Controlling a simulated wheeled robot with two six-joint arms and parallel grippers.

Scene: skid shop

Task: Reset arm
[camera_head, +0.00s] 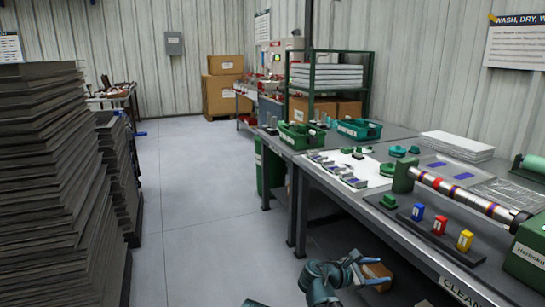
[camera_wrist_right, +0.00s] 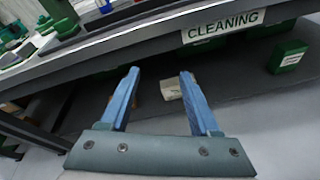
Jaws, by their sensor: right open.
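My right gripper (camera_head: 384,270) has blue fingers and is in front of the long workbench (camera_head: 345,187), lower than its top. In the right wrist view the gripper (camera_wrist_right: 159,73) is open, its two fingers wide apart with nothing between them. Past the fingertips, a pale box (camera_wrist_right: 171,89) lies under the bench. The bench edge with its CLEANING label (camera_wrist_right: 223,26) crosses above the fingers. My left gripper does not show.
Tall stacks of dark sheets (camera_head: 45,190) stand at the left. The grey floor (camera_head: 205,200) between stacks and bench is clear. The bench holds green trays (camera_head: 300,136), small coloured blocks and a metal roller (camera_head: 465,197). Cardboard boxes (camera_head: 222,88) stand at the back.

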